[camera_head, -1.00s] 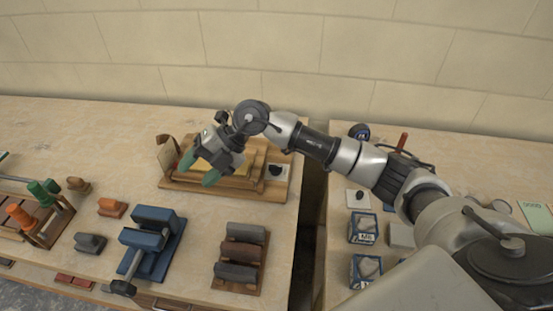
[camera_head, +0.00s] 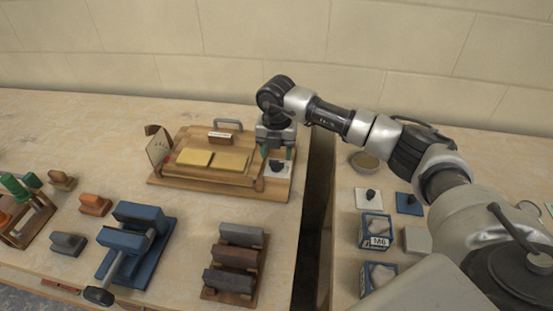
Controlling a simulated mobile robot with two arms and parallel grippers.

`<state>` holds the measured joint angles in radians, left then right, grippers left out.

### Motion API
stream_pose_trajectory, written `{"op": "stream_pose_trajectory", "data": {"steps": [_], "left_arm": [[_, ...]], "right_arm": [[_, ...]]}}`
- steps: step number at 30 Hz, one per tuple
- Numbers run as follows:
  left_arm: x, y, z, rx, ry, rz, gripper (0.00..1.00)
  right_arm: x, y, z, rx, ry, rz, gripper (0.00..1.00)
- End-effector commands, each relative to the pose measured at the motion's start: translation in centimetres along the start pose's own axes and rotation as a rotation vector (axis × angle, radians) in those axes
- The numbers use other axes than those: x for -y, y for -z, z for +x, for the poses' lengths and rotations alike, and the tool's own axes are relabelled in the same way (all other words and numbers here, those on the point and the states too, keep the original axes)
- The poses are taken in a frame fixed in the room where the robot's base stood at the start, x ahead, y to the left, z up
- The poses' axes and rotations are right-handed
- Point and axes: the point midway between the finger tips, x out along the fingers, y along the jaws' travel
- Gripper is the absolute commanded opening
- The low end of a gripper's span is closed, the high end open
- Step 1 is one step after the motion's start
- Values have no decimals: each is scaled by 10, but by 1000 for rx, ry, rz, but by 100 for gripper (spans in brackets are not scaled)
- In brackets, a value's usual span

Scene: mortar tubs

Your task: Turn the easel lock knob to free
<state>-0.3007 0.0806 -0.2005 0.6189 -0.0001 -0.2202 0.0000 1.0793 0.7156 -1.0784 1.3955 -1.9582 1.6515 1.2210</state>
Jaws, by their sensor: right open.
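The wooden easel (camera_head: 170,181) lies on the left table near its back right corner. A small black knob (camera_head: 277,165) sits on a white plate at the easel's right end. My right gripper (camera_head: 277,153) points down just over this knob, open, with one green fingertip to each side. I cannot tell whether the fingers touch the knob, and its upper part is partly hidden. My left gripper is not in view.
A blue vise (camera_head: 138,240) and a rack of grey and brown blocks (camera_head: 235,281) stand in front. Across a gap, the right table holds other knobs on white (camera_head: 362,204) and blue plates and a box marked M6 (camera_head: 376,241).

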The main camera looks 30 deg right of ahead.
Motion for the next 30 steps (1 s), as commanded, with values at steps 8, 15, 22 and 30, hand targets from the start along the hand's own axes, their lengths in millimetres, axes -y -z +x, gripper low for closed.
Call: {"op": "stream_pose_trajectory", "data": {"steps": [8, 15, 22, 30], "left_arm": [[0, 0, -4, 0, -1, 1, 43], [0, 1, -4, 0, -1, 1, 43], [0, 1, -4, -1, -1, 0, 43], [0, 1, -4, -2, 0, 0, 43]], "right_arm": [[0, 0, 34, -2, 1, -1, 55], [0, 0, 38, 0, -1, -2, 55], [0, 0, 37, 0, -1, -2, 35], [0, 0, 37, 0, -1, -10, 21]]}}
